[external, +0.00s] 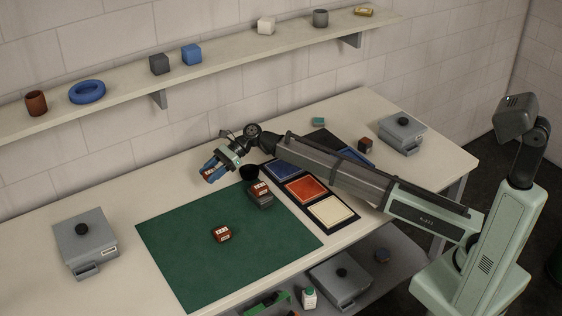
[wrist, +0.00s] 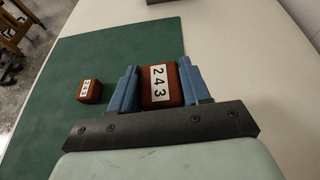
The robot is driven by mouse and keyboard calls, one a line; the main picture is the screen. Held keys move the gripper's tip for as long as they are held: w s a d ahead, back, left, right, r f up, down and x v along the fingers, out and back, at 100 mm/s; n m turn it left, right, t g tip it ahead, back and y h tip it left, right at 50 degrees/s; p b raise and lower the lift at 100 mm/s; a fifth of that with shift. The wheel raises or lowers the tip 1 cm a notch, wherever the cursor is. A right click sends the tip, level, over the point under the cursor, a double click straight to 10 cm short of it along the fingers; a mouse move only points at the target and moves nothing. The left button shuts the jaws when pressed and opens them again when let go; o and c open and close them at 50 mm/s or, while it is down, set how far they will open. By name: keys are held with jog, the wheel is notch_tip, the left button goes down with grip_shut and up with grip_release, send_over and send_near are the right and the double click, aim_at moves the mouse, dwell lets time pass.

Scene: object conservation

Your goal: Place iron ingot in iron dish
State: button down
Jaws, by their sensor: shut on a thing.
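My gripper (external: 212,171) is raised at the back left of the green mat (external: 185,250). Its blue fingers are shut on a reddish-brown block with a white label (wrist: 160,86) that reads 243. A smaller-looking labelled brown block (external: 221,234) lies alone on the mat; it also shows in the wrist view (wrist: 89,91), left of my fingers. Another labelled brown block (external: 258,189) sits on a dark grey block-like piece (external: 262,202) at the mat's right edge. A small black round dish-like thing (external: 249,171) stands behind it. I cannot tell which thing is the iron dish.
A dark tray has blue (external: 282,169), orange (external: 306,188) and cream (external: 332,210) squares. Grey boxes with black knobs stand at left (external: 86,243) and back right (external: 402,133). A wall shelf (external: 215,60) holds several objects. The mat's left part is clear.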

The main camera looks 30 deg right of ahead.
jog(key=w+d+r+m+t, duration=0.1)
jog(key=w+d+r, duration=0.1)
jog(key=w+d, duration=0.35)
jog(key=w+d+r+m+t, duration=0.1)
jog(key=w+d+r, duration=0.1)
jog(key=d, duration=0.6)
jog(key=n+g, duration=0.1)
send_over(250, 173)
jog(key=shift+s+a+f, duration=0.1)
jog(key=shift+f, duration=1.5)
jog(key=shift+s+a+f, duration=0.1)
jog(key=shift+a+f, duration=0.05)
jog(key=shift+f, duration=1.4)
jog(key=shift+s+a+f, duration=0.1)
jog(key=shift+f, duration=1.5)
jog(key=shift+f, duration=0.65)
jog(key=c, duration=0.5)
grip_release()
